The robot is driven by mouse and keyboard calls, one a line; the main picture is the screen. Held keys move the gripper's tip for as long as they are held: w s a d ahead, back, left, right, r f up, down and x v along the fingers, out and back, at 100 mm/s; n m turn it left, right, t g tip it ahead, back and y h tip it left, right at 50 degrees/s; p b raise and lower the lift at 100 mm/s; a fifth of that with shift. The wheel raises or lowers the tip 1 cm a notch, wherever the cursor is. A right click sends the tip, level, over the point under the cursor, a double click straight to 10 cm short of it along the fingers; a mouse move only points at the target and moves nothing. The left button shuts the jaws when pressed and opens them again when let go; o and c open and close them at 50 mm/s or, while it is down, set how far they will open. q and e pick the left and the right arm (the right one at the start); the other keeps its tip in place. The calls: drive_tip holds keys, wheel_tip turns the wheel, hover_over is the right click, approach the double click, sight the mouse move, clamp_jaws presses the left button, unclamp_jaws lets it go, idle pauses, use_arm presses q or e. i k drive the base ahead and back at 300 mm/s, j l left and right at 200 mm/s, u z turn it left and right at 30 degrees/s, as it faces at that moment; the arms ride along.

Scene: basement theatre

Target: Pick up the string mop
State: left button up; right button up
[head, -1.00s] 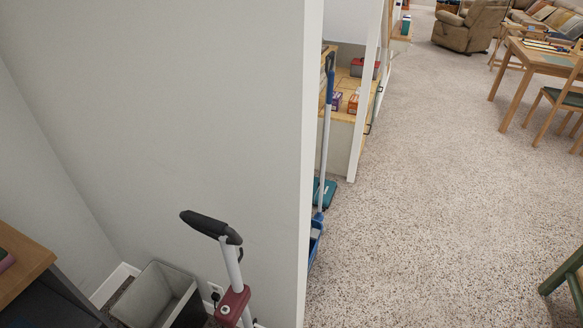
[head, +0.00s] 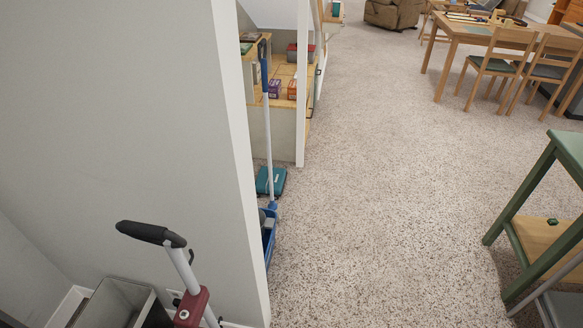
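A long pole (head: 268,140), white with a dark blue grip at the top, stands nearly upright just past the end of the wall. It looks like the string mop's handle. A blue joint (head: 272,205) is at its lower end, above a blue bucket (head: 268,238) partly hidden by the wall. No mop strings can be made out clearly. Neither of my grippers is in view.
A wall (head: 130,110) fills the left, with a black-handled pole (head: 180,262) and a grey bin (head: 120,303) before it. A teal case (head: 271,181) lies behind the mop. A green table (head: 540,185) stands at right. The middle floor is clear.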

sight(272, 205)
drive_tip(key=z, duration=2.9)
drive_tip(key=u, duration=2.85)
drive_tip(key=k, duration=0.25)
drive_tip(key=k+u, duration=0.15)
drive_tip(key=u, duration=0.2)
drive_tip(key=k+u, duration=0.1)
drive_tip(key=u, duration=0.2)
drive_tip(key=k+j+u, duration=0.1)
drive_tip(key=u, duration=0.25)
drive_tip(key=i+l, duration=0.2)
drive_tip(key=i+l+u, duration=0.1)
drive_tip(key=l, duration=0.3)
drive_tip(key=i+l, duration=0.25)
drive_tip(key=i+l+u, duration=0.15)
drive_tip(key=l, duration=0.25)
drive_tip(key=i+l, duration=0.15)
drive_tip(key=l, duration=0.2)
